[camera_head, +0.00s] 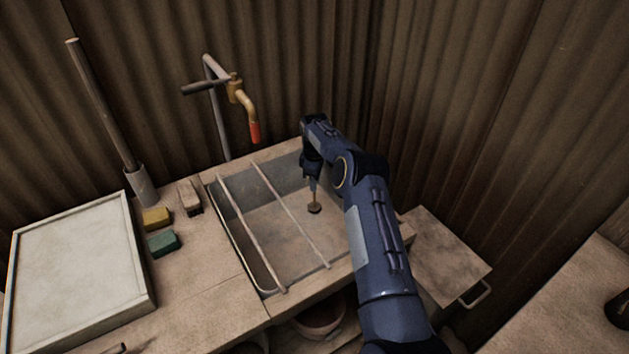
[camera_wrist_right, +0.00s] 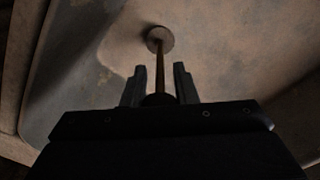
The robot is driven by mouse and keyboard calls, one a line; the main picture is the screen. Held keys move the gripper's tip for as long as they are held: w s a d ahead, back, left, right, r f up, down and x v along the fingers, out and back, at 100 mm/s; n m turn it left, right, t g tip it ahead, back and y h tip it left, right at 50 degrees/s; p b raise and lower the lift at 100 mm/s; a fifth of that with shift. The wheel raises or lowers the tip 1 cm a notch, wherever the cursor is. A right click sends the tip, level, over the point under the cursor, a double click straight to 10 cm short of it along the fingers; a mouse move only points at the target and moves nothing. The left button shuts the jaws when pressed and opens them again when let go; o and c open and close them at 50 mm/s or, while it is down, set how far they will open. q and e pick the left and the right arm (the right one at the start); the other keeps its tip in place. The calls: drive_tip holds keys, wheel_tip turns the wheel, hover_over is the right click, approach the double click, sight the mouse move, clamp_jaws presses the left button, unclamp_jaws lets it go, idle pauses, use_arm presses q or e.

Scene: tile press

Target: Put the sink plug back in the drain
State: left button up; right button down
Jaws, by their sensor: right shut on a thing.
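The sink plug (camera_head: 314,208) is a small brown disc on a thin upright stem, inside the sink basin (camera_head: 270,222). My right gripper (camera_head: 312,180) reaches down into the basin's right part and is shut on the stem's upper end. In the right wrist view, the stem runs from between the fingers of my right gripper (camera_wrist_right: 157,88) to the round plug (camera_wrist_right: 160,38) over the pale basin floor. I cannot tell whether the plug touches the floor. I cannot make out the drain opening. My left gripper is not in view.
Two thin rails (camera_head: 292,217) cross the basin left of my right gripper. A tap with a red tip (camera_head: 254,132) hangs behind the basin. A yellow block (camera_head: 157,218), a green block (camera_head: 163,243) and a framed pale board (camera_head: 80,262) are on the left counter.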

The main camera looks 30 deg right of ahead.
drive_tip(key=c, duration=1.1)
unclamp_jaws()
wheel_tip(320, 180, up, 8)
drive_tip(key=shift+r, duration=0.1)
